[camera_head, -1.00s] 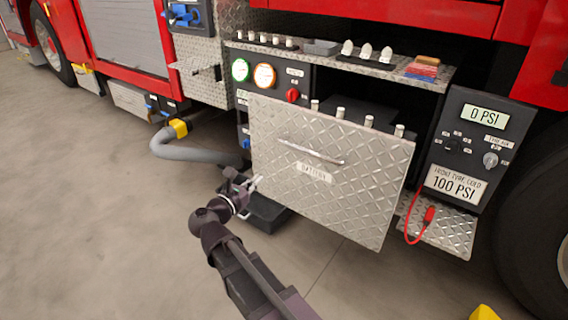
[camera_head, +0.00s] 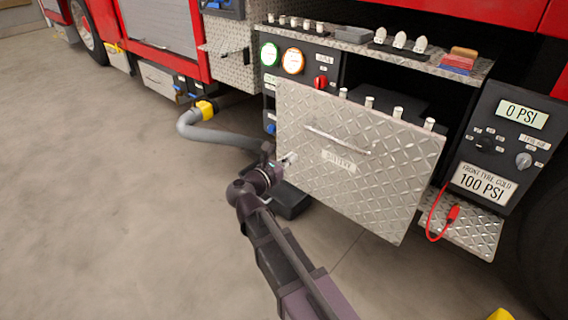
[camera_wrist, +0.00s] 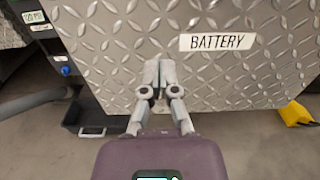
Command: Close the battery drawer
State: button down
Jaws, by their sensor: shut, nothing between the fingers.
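The battery drawer (camera_head: 352,190) has a diamond-plate front with a bar handle (camera_head: 337,140) and a BATTERY label. It stands out from the truck's bay, with terminals showing behind its top edge. My gripper (camera_head: 288,159) is at the left part of the drawer front, left of the label and below the handle. In the wrist view the drawer front (camera_wrist: 265,80) fills the upper picture, and the label is right of the fingertips. My gripper (camera_wrist: 156,72) is shut and empty, its fingers pointing at the plate. I cannot tell whether the fingertips touch it.
A black tray (camera_head: 290,202) lies on the floor below the drawer. A grey hose (camera_head: 215,133) with a yellow coupling runs to its left. A tyre pressure panel (camera_head: 510,145) with a red lead stands at the right. The floor at the left is clear.

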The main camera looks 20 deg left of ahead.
aim_at(315, 140)
jog(key=x, duration=0.9)
jog(key=shift+w+d, duration=0.1)
jog(key=shift+w, duration=0.1)
